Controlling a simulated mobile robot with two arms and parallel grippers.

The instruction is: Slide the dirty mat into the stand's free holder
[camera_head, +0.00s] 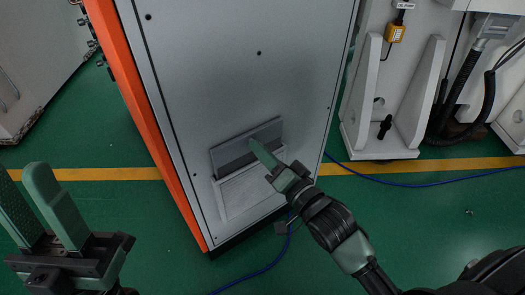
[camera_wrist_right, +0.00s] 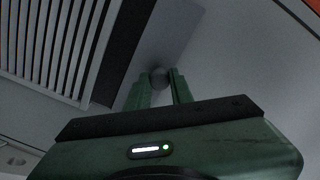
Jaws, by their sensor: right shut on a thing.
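My right gripper (camera_head: 258,150) reaches to the low front of a grey cabinet (camera_head: 250,60), at a vent there. In the head view a darker grey panel (camera_head: 232,154) lies behind the fingertips, above a pale louvred part (camera_head: 245,195). The louvres (camera_wrist_right: 50,45) show at left in the wrist view. My left gripper (camera_head: 22,195) is open and empty at lower left, away from the cabinet. I cannot identify a dirty mat or a stand with holders.
The cabinet has an orange left edge (camera_head: 130,115). A white machine base (camera_head: 385,100) with upright ribs stands to the right. A blue cable (camera_head: 400,184) runs along the green floor (camera_head: 450,220), which has a yellow line (camera_head: 90,174).

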